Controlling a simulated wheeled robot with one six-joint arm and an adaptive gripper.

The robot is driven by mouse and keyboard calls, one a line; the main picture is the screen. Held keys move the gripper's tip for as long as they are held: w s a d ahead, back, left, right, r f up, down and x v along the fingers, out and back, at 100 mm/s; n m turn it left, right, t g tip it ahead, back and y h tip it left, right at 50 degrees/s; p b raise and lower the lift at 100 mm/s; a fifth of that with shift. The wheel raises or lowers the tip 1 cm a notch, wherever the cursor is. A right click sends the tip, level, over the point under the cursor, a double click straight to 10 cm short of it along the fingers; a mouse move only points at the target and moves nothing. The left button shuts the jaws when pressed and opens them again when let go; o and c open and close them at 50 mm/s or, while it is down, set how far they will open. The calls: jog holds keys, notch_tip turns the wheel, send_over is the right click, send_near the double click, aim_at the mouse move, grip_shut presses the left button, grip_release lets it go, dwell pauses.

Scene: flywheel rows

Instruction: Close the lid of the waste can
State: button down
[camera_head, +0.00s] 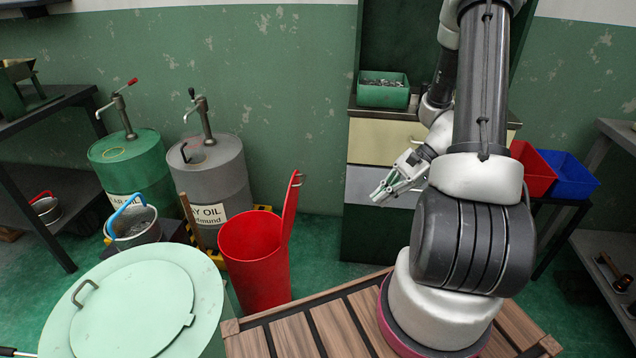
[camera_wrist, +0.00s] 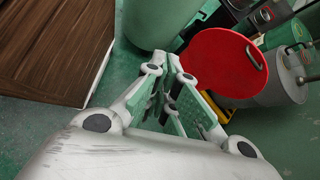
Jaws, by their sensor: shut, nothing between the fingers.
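The red waste can (camera_head: 252,262) stands on the floor left of centre. Its red lid (camera_head: 291,208) is open, tilted up on the right side of the can and seen edge-on, with a handle at its top. In the wrist view the lid (camera_wrist: 222,62) shows as a red disc with a grey handle, to the right of my fingertips. My gripper (camera_head: 380,194) is right of the lid and apart from it. Its fingers (camera_wrist: 170,70) are shut with nothing between them. The can's body is mostly hidden behind the lid in the wrist view.
A large pale green drum (camera_head: 135,305) with a closed lid stands at the front left. A green oil drum (camera_head: 130,165) and a grey one (camera_head: 212,180) stand behind the can. A drawer cabinet (camera_head: 378,140) is behind my gripper. Open floor lies between can and cabinet.

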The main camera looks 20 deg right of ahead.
jog(key=w+f+m+t+y, duration=0.1)
jog(key=w+f+m+t, duration=0.1)
jog(key=w+m+t, duration=0.8)
jog(key=w+a+f+n+g, duration=0.2)
jog(key=w+a+f+g, duration=0.1)
jog(key=w+a, duration=0.5)
jog(key=shift+w+a+f+g, duration=0.4)
jog(key=shift+a+g, duration=0.3)
jog(key=shift+a, duration=0.65)
